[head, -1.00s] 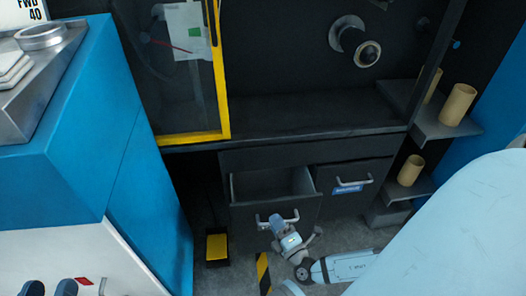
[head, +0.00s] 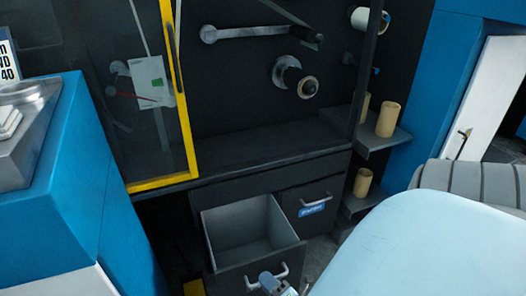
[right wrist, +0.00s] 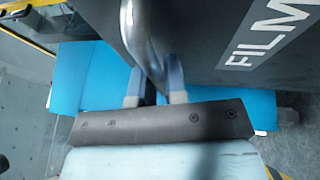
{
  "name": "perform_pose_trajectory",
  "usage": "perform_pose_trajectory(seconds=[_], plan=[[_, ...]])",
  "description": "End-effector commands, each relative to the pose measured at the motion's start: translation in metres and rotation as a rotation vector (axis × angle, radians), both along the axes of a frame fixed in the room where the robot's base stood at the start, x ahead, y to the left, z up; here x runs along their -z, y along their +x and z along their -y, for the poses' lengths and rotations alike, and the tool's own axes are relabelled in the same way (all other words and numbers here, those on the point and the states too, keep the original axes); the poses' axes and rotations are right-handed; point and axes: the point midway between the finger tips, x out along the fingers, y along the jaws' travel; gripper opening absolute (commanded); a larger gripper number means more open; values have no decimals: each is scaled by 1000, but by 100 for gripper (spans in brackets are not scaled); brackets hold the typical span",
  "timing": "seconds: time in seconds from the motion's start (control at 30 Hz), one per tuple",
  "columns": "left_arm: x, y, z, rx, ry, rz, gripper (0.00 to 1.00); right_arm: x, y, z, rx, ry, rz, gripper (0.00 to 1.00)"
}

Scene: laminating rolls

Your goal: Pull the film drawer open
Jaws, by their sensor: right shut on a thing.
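The film drawer (head: 245,237) is a dark grey box under the machine's counter. It stands well out, and its inside looks empty. Its bar handle (head: 280,271) is on the front panel, near the bottom of the head view. My right gripper (head: 274,281) is at this handle, partly cut off by the lower edge. In the right wrist view its two fingers (right wrist: 156,80) are shut on the metal handle (right wrist: 146,38), beside a dark panel (right wrist: 215,32) lettered "FILM". My left gripper is not in view.
A second drawer (head: 313,208) with a blue label is shut to the right. A yellow-framed clear door (head: 188,140) is above left. Tan rolls (head: 388,120) stand on side shelves at right. A blue cabinet (head: 70,190) is at left.

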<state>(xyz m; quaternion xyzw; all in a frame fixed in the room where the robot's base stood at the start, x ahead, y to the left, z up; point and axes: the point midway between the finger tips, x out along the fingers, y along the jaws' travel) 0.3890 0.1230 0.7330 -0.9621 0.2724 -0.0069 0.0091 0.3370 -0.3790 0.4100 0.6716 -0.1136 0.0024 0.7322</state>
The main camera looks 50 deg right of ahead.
Motion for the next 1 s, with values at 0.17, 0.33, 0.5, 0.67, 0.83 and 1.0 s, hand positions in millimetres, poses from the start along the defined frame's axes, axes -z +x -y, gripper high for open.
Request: perform_pose_trajectory(seconds=[0.17,0.33,0.5,0.67,0.83,1.0], plan=[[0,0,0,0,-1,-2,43,0,-2,-1,-2,1,0,0],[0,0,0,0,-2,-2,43,0,-2,-1,-2,1,0,0],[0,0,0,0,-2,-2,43,0,-2,-1,-2,0,0,0],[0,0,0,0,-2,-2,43,0,-2,-1,-2,0,0,37],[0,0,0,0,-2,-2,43,0,-2,0,-1,0,0,37],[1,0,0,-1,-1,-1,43,1,-1,-1,-1,0,0,37]])
